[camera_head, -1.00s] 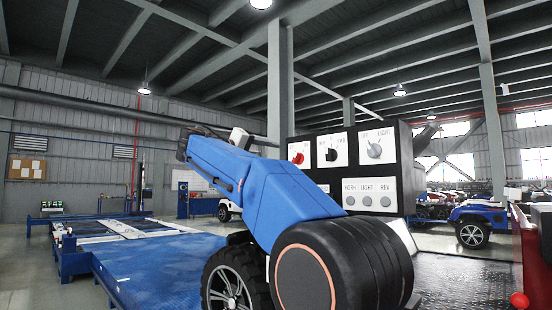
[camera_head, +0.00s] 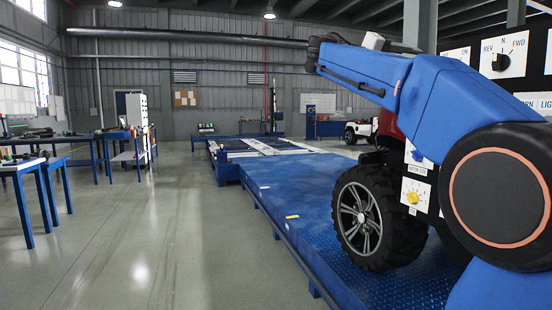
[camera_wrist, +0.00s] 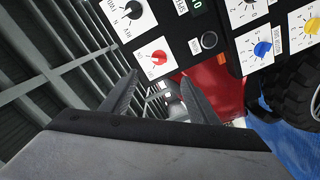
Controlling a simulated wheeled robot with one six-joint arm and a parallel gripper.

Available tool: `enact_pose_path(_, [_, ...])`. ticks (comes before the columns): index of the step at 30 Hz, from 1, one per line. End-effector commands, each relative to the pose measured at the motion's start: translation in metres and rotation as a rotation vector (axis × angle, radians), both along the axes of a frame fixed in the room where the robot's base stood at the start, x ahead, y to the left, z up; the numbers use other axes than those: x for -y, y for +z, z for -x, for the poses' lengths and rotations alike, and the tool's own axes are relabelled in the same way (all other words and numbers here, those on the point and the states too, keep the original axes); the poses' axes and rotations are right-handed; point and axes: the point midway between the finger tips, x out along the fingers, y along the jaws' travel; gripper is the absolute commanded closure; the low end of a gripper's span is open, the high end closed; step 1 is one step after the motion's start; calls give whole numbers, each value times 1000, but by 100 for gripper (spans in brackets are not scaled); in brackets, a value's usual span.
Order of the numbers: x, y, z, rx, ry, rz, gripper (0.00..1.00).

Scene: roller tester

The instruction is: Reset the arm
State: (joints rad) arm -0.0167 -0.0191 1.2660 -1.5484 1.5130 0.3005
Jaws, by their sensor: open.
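My blue arm (camera_head: 400,85) fills the right of the head view, its upper part reaching up and to the left. My gripper's end is hidden behind the arm in that view. In the wrist view my gripper (camera_wrist: 155,100) shows two dark grey fingers spread apart with nothing between them. A black control panel with knobs (camera_wrist: 205,35) stands close beyond the fingers, with red, black, blue and yellow knobs. The panel also shows at the right edge of the head view (camera_head: 502,60), partly behind my arm.
A blue roller platform (camera_head: 300,200) runs toward the back, with a black vehicle wheel (camera_head: 368,217) on it. Blue workbenches (camera_head: 60,165) stand at the left. The grey floor (camera_head: 165,235) between them is clear. A white vehicle (camera_head: 360,130) stands at the back.

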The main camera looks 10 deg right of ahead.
Motion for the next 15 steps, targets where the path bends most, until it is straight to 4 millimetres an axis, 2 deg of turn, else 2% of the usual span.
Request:
enact_pose_path(4, [0, -17, 4, -25, 31, -40, 45])
enact_pose_path(7, [-3, -51, 13, -70, 89, -115, 45])
enact_pose_path(11, [-14, -116, 30, -144, 190, -252, 45])
enact_pose_path(15, [-34, -191, 55, -210, 297, -409, 45])
